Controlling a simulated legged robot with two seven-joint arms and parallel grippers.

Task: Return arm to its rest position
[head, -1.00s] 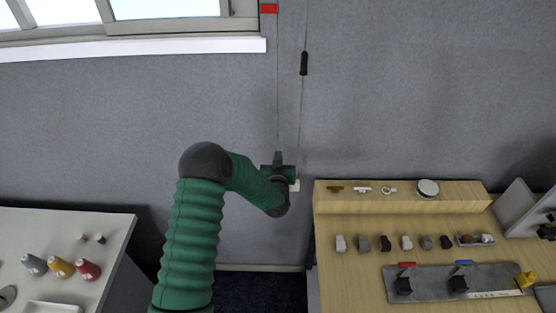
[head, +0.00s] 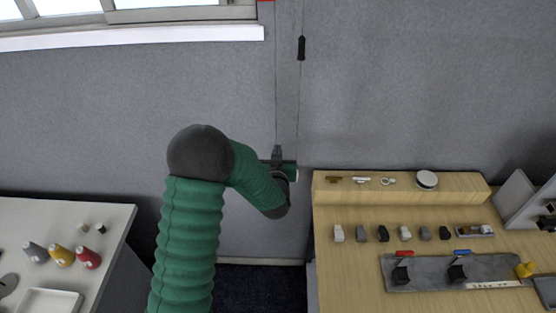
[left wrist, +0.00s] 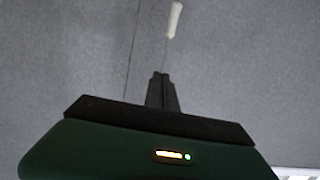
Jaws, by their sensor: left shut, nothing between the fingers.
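My left arm, in a green ribbed sleeve with a dark elbow, rises from the bottom of the head view and bends right. Its gripper (head: 278,156) is up in front of the grey wall, left of the wooden table and apart from it. In the left wrist view the two dark fingers of the left gripper (left wrist: 161,90) stand together, shut with nothing between them. My right gripper is in neither view.
A wooden table (head: 350,275) at right bears a raised shelf (head: 455,189), small blocks in a row and a grey tray (head: 430,277). A white table (head: 105,220) at left holds several small bottles and a white tray (head: 50,302). A gap with dark floor (head: 260,288) lies between the tables. A cord handle (head: 301,48) hangs on the wall.

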